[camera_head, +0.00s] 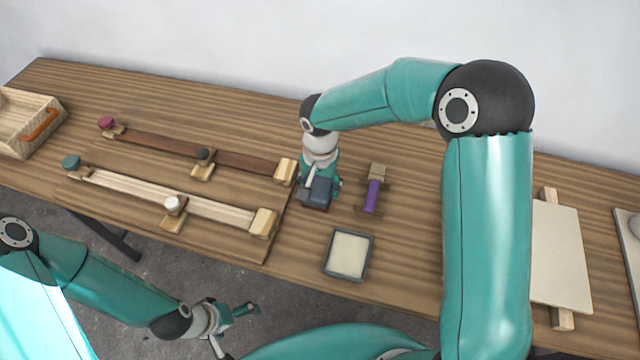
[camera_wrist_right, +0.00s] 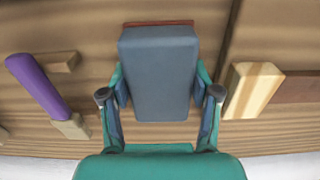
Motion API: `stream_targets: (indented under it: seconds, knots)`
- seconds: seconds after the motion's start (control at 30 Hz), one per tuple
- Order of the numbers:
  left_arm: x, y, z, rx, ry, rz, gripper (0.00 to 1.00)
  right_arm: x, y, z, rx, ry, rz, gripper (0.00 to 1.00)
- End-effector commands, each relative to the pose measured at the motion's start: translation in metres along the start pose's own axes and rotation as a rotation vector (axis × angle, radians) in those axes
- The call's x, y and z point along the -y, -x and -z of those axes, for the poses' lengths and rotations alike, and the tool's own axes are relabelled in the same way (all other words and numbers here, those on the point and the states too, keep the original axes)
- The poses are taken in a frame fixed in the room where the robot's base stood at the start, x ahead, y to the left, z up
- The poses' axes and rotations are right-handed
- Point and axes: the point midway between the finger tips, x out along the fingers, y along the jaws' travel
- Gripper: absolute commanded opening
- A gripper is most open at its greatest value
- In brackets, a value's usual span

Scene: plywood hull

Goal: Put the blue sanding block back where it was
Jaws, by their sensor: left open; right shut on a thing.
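The blue sanding block (camera_head: 315,194) is a blue-grey block with a reddish-brown strip along its edge, near the middle of the bench. My right gripper (camera_head: 322,183) comes down on it from above and is shut on its sides. In the right wrist view the block (camera_wrist_right: 158,70) sits between the two fingers of the gripper (camera_wrist_right: 160,97). I cannot tell whether its underside touches the bench. My left gripper (camera_head: 238,313) is open and empty, low in front of the bench's front edge.
A purple-handled tool (camera_head: 372,196) on wooden rests stands just right of the block. A dark-rimmed tray (camera_head: 349,253) lies in front. Two wooden strips in clamps (camera_head: 263,222) lie to the left. A wooden box (camera_head: 28,125) is far left, a pale board (camera_head: 560,255) right.

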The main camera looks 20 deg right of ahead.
Motion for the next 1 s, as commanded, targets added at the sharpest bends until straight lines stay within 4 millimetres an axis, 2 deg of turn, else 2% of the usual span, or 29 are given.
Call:
stream_targets:
  seconds: [0.03,0.07,0.2,0.47,0.67,0.77,1.0]
  knots:
    - [0.001,-0.003,0.000,0.000,0.000,0.000,1.00,0.000,-0.003,0.000,0.000,0.000,0.000,0.29]
    - [0.001,-0.002,0.000,0.000,0.000,0.000,1.00,0.000,-0.001,0.000,0.000,0.000,0.000,0.67]
    - [0.001,-0.001,0.000,0.000,0.000,0.000,1.00,0.000,-0.001,0.000,0.000,0.000,0.000,0.87]
    - [0.000,-0.001,0.000,0.000,0.000,0.000,1.00,0.000,-0.001,0.000,0.000,0.000,0.000,0.87]
    - [0.000,0.000,0.000,0.000,0.000,0.000,1.00,0.000,0.007,0.001,-0.002,0.000,0.001,0.87]
    - [0.001,-0.002,0.000,0.000,0.000,0.000,1.00,0.001,0.021,0.001,-0.004,-0.001,0.003,0.87]
    - [0.002,-0.005,0.000,0.000,0.000,0.000,1.00,0.001,0.069,0.001,-0.005,0.000,0.004,0.87]
